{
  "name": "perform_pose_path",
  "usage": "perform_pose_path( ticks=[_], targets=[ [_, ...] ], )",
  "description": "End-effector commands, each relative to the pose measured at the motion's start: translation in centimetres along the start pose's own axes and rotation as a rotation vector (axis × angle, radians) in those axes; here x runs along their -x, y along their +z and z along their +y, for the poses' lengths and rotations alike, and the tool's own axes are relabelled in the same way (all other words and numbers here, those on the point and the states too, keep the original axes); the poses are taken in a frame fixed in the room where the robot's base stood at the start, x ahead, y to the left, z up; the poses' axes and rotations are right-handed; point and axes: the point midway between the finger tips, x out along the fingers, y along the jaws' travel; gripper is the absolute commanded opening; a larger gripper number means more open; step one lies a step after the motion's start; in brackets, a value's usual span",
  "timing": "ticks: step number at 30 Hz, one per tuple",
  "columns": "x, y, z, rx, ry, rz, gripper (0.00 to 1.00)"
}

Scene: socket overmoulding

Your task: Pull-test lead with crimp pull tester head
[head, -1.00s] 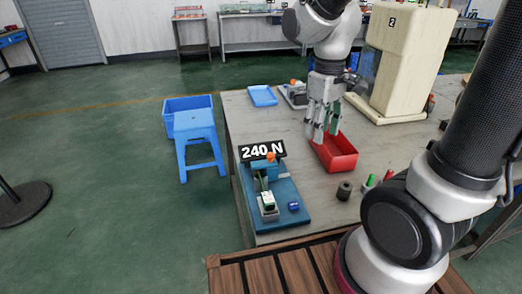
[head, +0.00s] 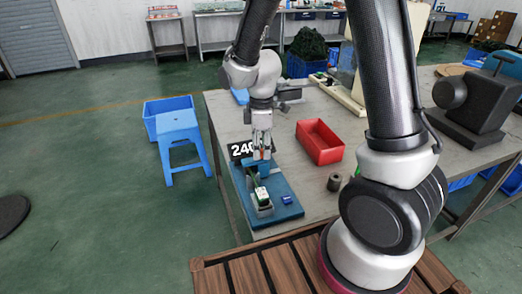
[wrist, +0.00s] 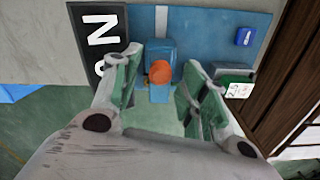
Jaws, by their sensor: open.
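The crimp pull tester is a blue base plate (head: 284,216) at the table's near left corner. Its blue tester head (wrist: 156,50) carries an orange knob (wrist: 160,72). A display (head: 240,150) stands behind it, partly hidden by my gripper; "N" shows on it in the wrist view (wrist: 102,35). A grey holder at the plate's near end bears a green and white piece (head: 262,195). My gripper (head: 262,150) points down over the tester head. In the wrist view its open fingers (wrist: 162,65) are either side of the orange knob. I cannot make out a lead.
A small blue box (head: 287,199) sits on the plate's right side. A red bin (head: 320,141) and a dark cylinder (head: 334,183) stand to the right on the grey table. A blue stool (head: 180,137) and blue crate (head: 160,112) stand on the floor at left.

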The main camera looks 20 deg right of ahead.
Motion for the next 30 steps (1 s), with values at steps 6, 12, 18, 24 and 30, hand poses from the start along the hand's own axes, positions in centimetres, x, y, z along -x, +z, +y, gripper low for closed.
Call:
perform_pose_path(
  ticks=[6,12,18,24,30],
  targets=[
    [-1.5,0.1,-0.1,-0.001,-0.001,-0.001,0.44],
    [-1.6,0.0,0.0,-0.001,0.000,0.000,0.44],
    [-1.5,0.0,0.0,-0.001,0.000,0.000,0.11],
    [-1.5,0.0,0.0,-0.001,0.000,0.000,0.00],
    [-1.5,1.9,0.5,-0.007,-0.001,-0.001,0.00]
  ],
)
